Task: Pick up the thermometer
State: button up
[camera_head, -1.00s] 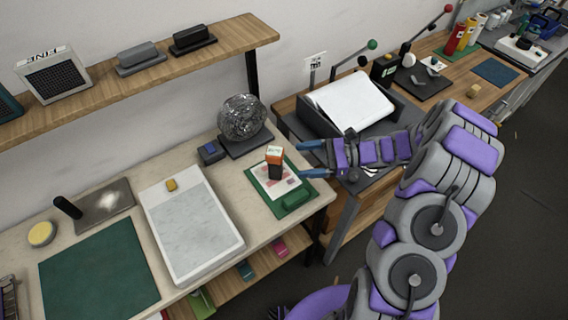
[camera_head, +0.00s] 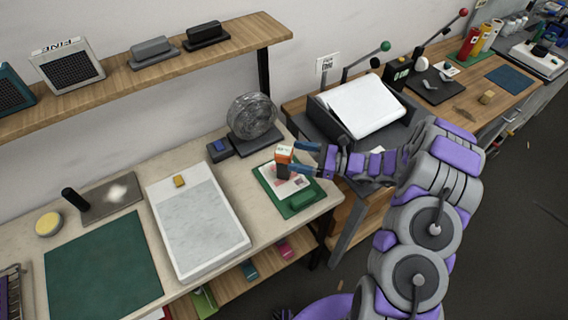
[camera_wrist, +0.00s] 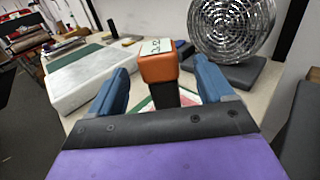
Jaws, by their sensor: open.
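The thermometer (camera_head: 284,157) has an orange head with a pale display face and a dark handle below. It stands upright on the green board (camera_head: 303,207) with a printed sheet. In the wrist view the thermometer (camera_wrist: 159,66) is straight ahead, its head showing between and just beyond my two blue fingers. My gripper (camera_head: 298,157) is open and empty, coming in from the right with its fingertips beside the thermometer. In the wrist view my gripper (camera_wrist: 164,90) has its fingers spread wide. The lower part of the handle is partly hidden in the wrist view.
A round metal fan (camera_head: 252,117) stands just behind the thermometer, with a small dark box (camera_head: 220,150) beside it. A white-framed slab (camera_head: 203,228) lies to the left. A dark machine with a white top (camera_head: 362,105) stands to the right, near my arm. A shelf (camera_head: 232,39) hangs above.

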aim_at(278, 152)
jog(key=shift+w+a+b, duration=0.2)
jog(key=shift+a, duration=0.95)
jog(key=shift+w+a+b, duration=0.25)
jog(key=shift+a, duration=0.95)
jog(key=shift+w+a+b, duration=0.2)
jog(key=shift+a, duration=0.95)
jog(key=shift+d, duration=0.1)
jog(key=c, duration=1.2)
